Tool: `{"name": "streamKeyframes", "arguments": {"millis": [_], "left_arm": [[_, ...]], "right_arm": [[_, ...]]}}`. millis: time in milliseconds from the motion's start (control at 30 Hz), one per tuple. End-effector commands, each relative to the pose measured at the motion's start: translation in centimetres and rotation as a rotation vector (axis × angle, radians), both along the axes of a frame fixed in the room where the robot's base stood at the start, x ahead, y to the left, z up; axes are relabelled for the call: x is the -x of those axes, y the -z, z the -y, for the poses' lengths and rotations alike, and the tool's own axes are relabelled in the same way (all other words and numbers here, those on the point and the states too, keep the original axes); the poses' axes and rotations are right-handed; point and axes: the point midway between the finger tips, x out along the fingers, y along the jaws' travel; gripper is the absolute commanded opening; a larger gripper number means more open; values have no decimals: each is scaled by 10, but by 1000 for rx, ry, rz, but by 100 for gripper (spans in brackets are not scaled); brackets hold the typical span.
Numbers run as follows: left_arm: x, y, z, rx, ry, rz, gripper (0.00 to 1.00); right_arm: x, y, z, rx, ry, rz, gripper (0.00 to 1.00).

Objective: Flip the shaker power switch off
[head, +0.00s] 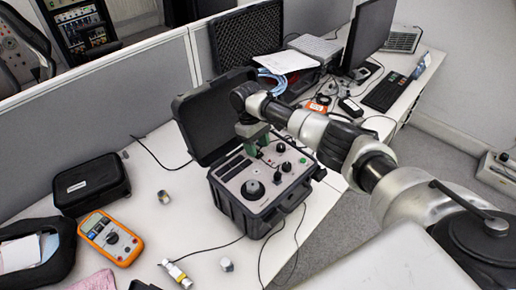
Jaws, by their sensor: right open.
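The shaker unit is an open black case (246,211) on the white table, with a grey control panel (234,181) facing up. My right arm reaches in from the right. Its gripper (257,150) points down over the back part of the panel, open, with greenish fingers. I cannot tell whether it touches the panel. The power switch is too small or hidden to make out. My left gripper is not in view.
An orange multimeter (110,238) and a black pouch (90,184) lie to the left. Small metal blocks and a cable connector (175,272) lie at the front. A second open case, a monitor (369,34) and a keyboard (386,92) stand behind. A grey partition runs along the back.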

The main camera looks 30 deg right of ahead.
Motion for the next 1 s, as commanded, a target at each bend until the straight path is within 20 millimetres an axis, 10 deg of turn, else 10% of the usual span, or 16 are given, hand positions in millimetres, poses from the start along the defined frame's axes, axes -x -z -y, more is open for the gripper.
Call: {"name": "streamKeyframes", "arguments": {"millis": [500, 1000], "left_arm": [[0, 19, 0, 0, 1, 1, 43], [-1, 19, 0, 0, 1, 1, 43]], "right_arm": [[-22, -85, -7, 0, 0, 2, 50], [-23, -91, -7, 1, 0, 0, 50]]}}
